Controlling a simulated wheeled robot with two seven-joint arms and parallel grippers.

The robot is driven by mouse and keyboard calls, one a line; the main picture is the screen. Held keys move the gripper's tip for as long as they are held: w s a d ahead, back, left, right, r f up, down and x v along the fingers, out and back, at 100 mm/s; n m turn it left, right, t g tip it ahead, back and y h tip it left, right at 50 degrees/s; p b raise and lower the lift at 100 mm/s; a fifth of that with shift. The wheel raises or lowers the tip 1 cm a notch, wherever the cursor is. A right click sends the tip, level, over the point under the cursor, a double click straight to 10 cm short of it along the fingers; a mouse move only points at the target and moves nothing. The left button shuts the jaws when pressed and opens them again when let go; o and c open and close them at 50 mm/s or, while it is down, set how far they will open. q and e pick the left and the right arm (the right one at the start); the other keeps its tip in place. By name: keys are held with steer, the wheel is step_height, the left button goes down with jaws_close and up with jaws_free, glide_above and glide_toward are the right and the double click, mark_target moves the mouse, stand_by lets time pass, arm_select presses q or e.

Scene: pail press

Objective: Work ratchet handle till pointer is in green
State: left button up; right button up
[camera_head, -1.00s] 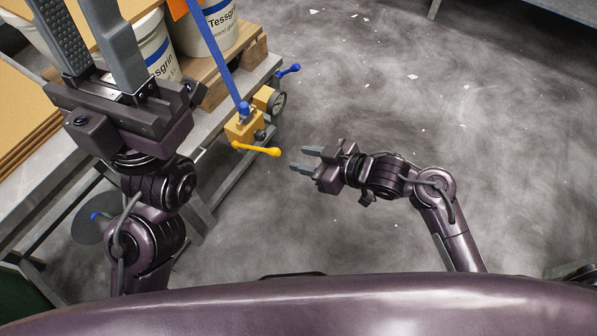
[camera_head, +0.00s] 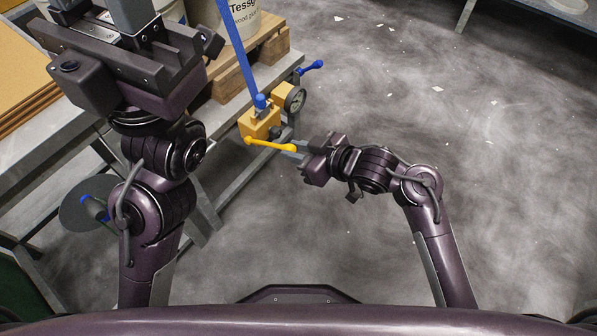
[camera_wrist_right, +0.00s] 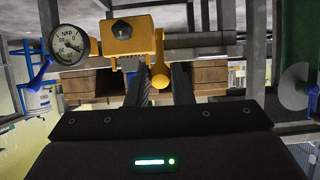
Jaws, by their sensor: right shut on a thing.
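The yellow ratchet handle (camera_head: 268,144) sticks out from the yellow ratchet block (camera_head: 259,124) at the table's edge. My right gripper (camera_head: 293,150) is shut on the ball end of the handle. In the right wrist view, the handle (camera_wrist_right: 160,68) sits between the two dark fingers. The round gauge (camera_head: 296,99) is beside the block. Its white dial (camera_wrist_right: 68,44) shows in the right wrist view with a dark needle, but it is too small to tell whether the pointer is in green. My left gripper (camera_head: 101,10) is open and empty, its fingertips cut off by the top edge.
A blue lever (camera_head: 312,66) sticks out beyond the gauge. The grey floor (camera_head: 430,110) at right is clear apart from small scraps.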

step_height(320, 180, down, 6)
steer(key=s+d+b, duration=0.1)
steer(key=b, duration=0.1)
steer(key=shift+d, duration=0.2)
steer(key=shift+r, duration=0.1)
steer(key=f+b, duration=0.1)
steer(key=f, duration=0.1)
steer(key=f+b, duration=0.1)
steer(key=f, duration=0.1)
steer(key=f+b, duration=0.1)
steer(key=f, duration=0.1)
steer(key=shift+w+a, duration=0.15)
steer(key=shift+a, duration=0.1)
steer(key=shift+r, duration=0.1)
step_height(320, 180, up, 6)
steer(key=p, duration=0.6)
steer(key=shift+d, duration=0.15)
steer(key=shift+r, duration=0.1)
